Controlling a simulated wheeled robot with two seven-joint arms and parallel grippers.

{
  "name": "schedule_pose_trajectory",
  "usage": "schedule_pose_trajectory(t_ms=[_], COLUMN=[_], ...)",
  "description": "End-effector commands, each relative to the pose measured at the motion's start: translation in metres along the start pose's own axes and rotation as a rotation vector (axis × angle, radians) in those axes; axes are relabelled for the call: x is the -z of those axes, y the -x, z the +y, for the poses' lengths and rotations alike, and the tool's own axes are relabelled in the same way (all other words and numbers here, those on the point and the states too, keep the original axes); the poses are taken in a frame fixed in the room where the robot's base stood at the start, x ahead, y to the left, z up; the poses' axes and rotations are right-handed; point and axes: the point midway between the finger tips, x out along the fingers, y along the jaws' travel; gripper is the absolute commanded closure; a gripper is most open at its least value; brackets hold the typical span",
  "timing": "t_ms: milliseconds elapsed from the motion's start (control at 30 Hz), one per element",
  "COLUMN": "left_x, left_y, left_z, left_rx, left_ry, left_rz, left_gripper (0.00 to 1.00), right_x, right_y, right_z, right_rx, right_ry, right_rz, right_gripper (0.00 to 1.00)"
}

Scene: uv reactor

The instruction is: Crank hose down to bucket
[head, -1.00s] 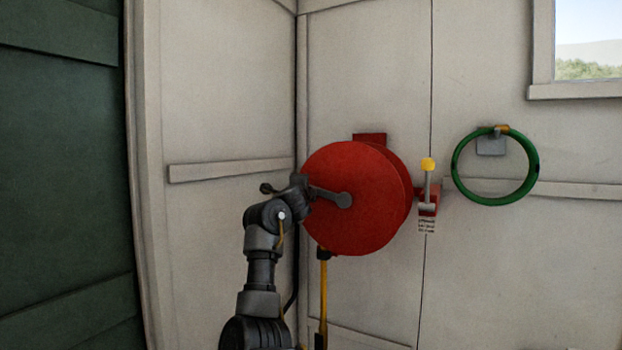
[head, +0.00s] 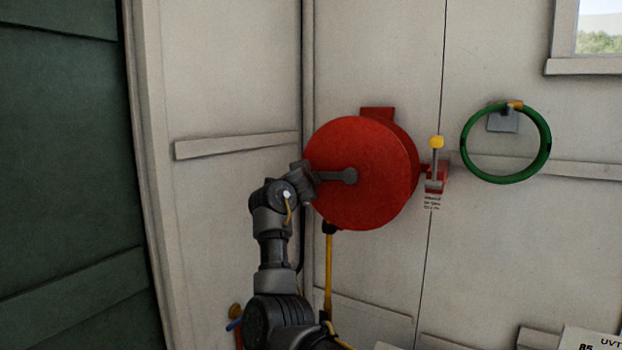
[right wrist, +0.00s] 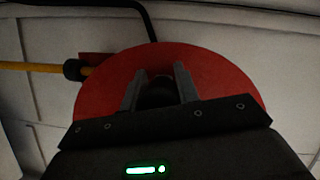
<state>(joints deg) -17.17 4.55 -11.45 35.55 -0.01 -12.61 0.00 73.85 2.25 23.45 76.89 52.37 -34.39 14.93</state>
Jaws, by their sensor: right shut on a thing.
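A red hose reel (head: 360,205) is mounted on the wall near the corner. Its grey crank arm (head: 337,176) points left, about level, from the hub. My right gripper (head: 308,179) is at the crank's outer end, and its fingers (right wrist: 160,85) are shut on the dark crank handle (right wrist: 157,95) in the right wrist view. A yellow hose (head: 328,275) with a dark fitting hangs below the reel; it also shows in the right wrist view (right wrist: 35,67). Its lower end is hidden behind my arm. No bucket is in view. My left gripper is not in view.
A lever with a yellow knob (head: 436,143) stands on a red bracket right of the reel. A green ring-shaped hose (head: 464,150) hangs on the wall further right. A dark green door (head: 60,170) is at left. A white labelled panel (head: 590,341) shows lower right.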

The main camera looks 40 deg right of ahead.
Motion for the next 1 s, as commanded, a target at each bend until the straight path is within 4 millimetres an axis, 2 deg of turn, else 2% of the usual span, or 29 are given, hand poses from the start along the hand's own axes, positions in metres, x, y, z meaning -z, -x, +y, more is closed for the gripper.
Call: schedule_pose_trajectory(t_ms=[100,133,267,533,667,1000], left_x=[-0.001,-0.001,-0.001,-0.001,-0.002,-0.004], left_y=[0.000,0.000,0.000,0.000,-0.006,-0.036], left_z=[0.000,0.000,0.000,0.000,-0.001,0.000], left_rx=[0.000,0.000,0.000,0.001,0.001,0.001], left_ry=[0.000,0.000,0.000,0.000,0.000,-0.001], left_rz=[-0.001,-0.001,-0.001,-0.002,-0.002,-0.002], left_gripper=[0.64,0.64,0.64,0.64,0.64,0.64], right_x=[0.000,0.000,0.000,0.000,0.000,-0.002], right_y=[0.000,0.000,0.000,0.000,0.008,0.072], right_z=[0.002,0.002,0.002,0.001,0.002,0.003], right_rx=[-0.004,-0.004,-0.003,-0.001,0.001,0.003], right_ry=[-0.002,-0.003,-0.002,-0.002,-0.002,-0.006], right_rz=[0.000,0.000,0.000,0.000,0.001,0.000], right_gripper=[1.00,0.67,0.50,0.48,0.48,0.48])
